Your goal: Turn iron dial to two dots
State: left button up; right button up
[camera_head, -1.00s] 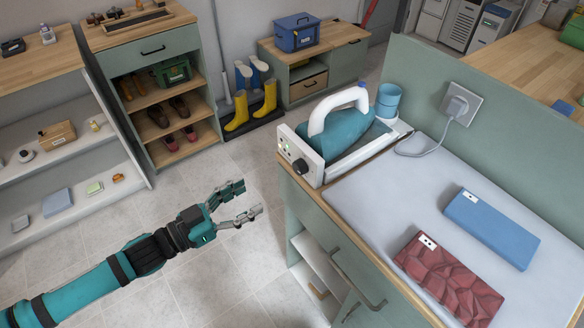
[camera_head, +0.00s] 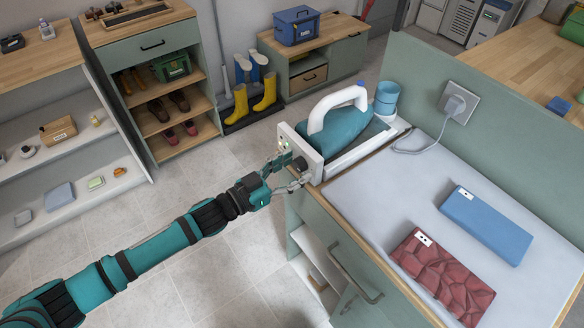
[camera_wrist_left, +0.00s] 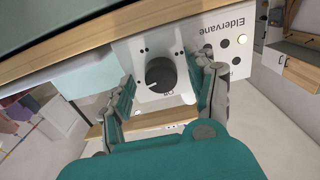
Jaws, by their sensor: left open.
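The iron station (camera_head: 300,146) is a white unit with a teal iron (camera_head: 343,127) resting in it, at the left end of the ironing surface. My left gripper (camera_head: 290,170) is at the panel in the head view. In the wrist view its open fingers (camera_wrist_left: 165,88) stand on either side of the dial, with visible space between them and it. My right gripper is not in view.
A cord runs from the station to a wall socket (camera_head: 457,103). A cabinet handle (camera_head: 355,275) is below. The floor to the left is clear.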

pick_arm(q)
jog(key=c, duration=1.1)
jog(key=shift+c, duration=0.2)
jog(key=shift+m, duration=0.4)
jog(key=m, duration=0.2)
jog(key=shift+m, duration=0.4)
jog(key=m, duration=0.4)
jog(key=shift+m, duration=0.3)
jog(key=m+b, duration=0.1)
jog(key=m, duration=0.2)
jog(key=shift+m, duration=2.2)
